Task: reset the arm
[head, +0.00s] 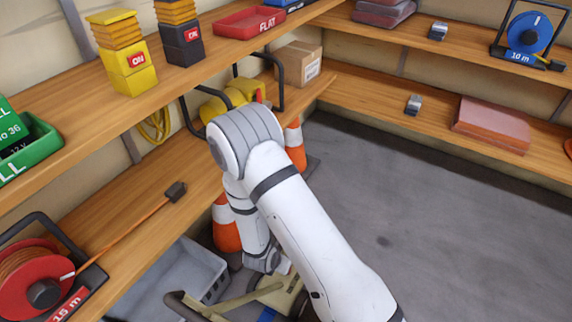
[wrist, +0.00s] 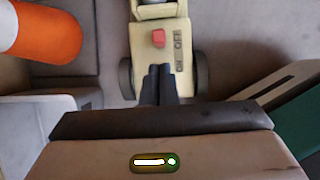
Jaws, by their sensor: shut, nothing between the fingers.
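My white arm reaches down from the bottom right, bends at an elbow and points toward the floor in the head view. My gripper (wrist: 160,75) shows in the wrist view as two dark fingers pressed together, with nothing between them. In the head view its fingers cannot be made out. Just ahead of the fingertips in the wrist view is a beige wheeled machine (wrist: 150,58) with a red switch (wrist: 159,38) and ON/OFF lettering. Contact with it cannot be told. The machine (head: 286,298) is partly hidden behind my arm in the head view.
Orange-and-white cones (head: 226,225) stand close beside my forearm; one (wrist: 35,28) shows in the wrist view. A grey tub (head: 180,280) lies left. A lower shelf (head: 130,210) holds a red cable reel (head: 30,272). Open grey floor (head: 400,220) lies right.

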